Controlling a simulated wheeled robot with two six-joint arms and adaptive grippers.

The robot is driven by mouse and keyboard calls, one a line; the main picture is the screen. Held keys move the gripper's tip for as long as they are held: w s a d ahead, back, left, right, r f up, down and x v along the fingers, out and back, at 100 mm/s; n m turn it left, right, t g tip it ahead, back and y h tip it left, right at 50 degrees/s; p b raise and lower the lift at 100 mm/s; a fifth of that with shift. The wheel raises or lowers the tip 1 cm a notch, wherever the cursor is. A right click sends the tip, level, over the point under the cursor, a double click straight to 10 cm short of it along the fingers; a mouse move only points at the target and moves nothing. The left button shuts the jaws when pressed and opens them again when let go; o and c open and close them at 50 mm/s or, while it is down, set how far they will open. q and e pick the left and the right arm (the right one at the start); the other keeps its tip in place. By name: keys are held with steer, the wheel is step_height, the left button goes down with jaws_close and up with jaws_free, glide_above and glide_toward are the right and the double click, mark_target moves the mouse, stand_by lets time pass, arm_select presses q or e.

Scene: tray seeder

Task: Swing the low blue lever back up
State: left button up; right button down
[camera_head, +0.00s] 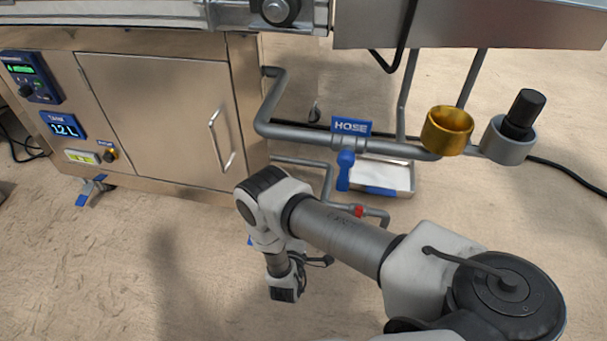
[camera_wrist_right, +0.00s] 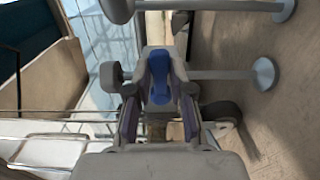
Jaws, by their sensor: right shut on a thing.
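The low blue lever (camera_wrist_right: 158,82) stands between the fingers of my right gripper (camera_wrist_right: 161,70) in the right wrist view. The gripper is shut on it, with a finger along each side. In the head view a small blue piece (camera_head: 250,240) shows just beside my right wrist near the floor, at the cabinet's lower right corner. My wrist hides the rest there, and the gripper's fingers do not show in that view. My left gripper is in neither view.
A steel cabinet (camera_head: 160,110) stands at the left, with a blue-pedalled caster (camera_head: 90,188) under it. A separate blue handle (camera_head: 345,172) hangs below the HOSE sign (camera_head: 351,127). A brass cup (camera_head: 447,130) stands to the right. The floor in front is clear.

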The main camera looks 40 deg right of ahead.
steer(key=c, duration=1)
jaws_free()
steer(key=v, duration=0.7)
steer(key=shift+s+a, duration=0.2)
